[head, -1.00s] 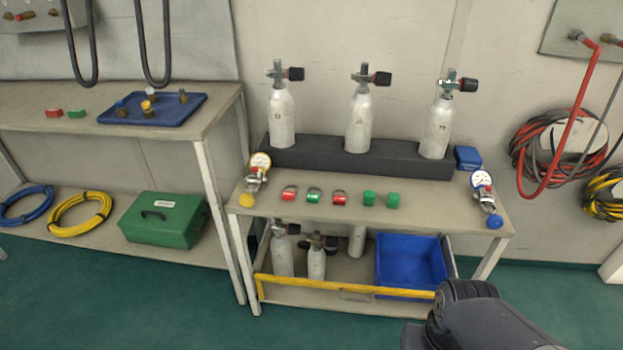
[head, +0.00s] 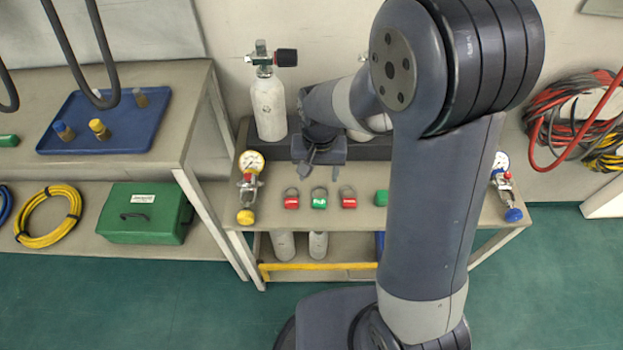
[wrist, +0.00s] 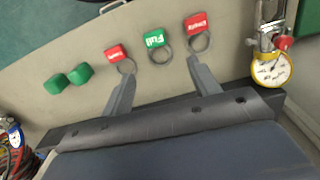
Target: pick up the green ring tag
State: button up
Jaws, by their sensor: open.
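The green ring tag (head: 319,198) lies on the bench top between two red ring tags, the left one (head: 292,198) and the right one (head: 348,197). In the wrist view the green tag (wrist: 156,39), marked "Full", has its ring toward my gripper. The red tags (wrist: 197,24) and (wrist: 116,53) lie on either side of it. My gripper (head: 318,172) is open and empty, above the bench behind the tags. In the wrist view its two fingers (wrist: 160,84) point toward the tag row, spread to either side of the green tag's ring. No finger visibly touches it.
Green caps (wrist: 70,78) lie beside the tags. A cylinder (head: 268,105) stands in the dark rack behind. My arm hides much of the bench's right side.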

aim_at(320, 198)
jog(key=f, duration=0.3)
jog(key=f+b, duration=0.1)
jog(key=f, duration=0.5)
jog(key=shift+s+d+f, duration=0.1)
jog(key=shift+d+f, duration=0.15)
jog(key=shift+f, duration=0.15)
jog(key=shift+c, duration=0.6)
jog(key=c, duration=0.9)
jog(key=shift+r, duration=0.1)
jog(key=shift+c, duration=0.2)
notch_tip(320, 198, up, 10)
jog(key=p, duration=0.1)
